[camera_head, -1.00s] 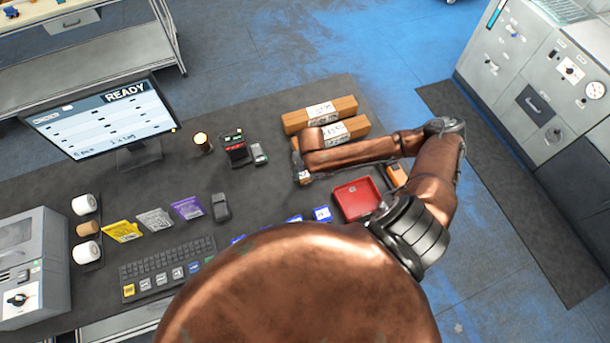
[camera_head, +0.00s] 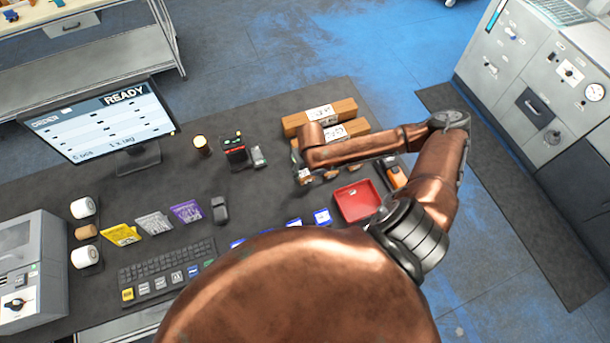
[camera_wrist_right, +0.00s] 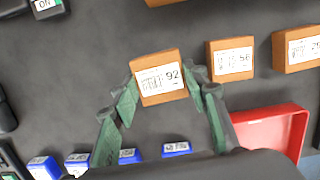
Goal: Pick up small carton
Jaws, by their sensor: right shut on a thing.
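In the right wrist view a small brown carton (camera_wrist_right: 150,90) with a white label reading 92 sits between the green-padded fingertips of my right gripper (camera_wrist_right: 163,86). The gripper is shut on it, one finger at each side. In the head view my right gripper (camera_head: 304,178) is over the dark table, left of the red tray, and the arm hides most of the held carton. Two more small cartons, one labelled 56 (camera_wrist_right: 231,58) and one at the right edge (camera_wrist_right: 298,48), stand to the right, apart from the gripper. My left gripper is not in view.
The red tray (camera_head: 341,212) is right of the gripper, with an orange-and-black device (camera_head: 396,174) beyond it. Two long cartons (camera_head: 295,122) lie behind the arm. Blue-and-white blocks (camera_head: 322,216) lie in front.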

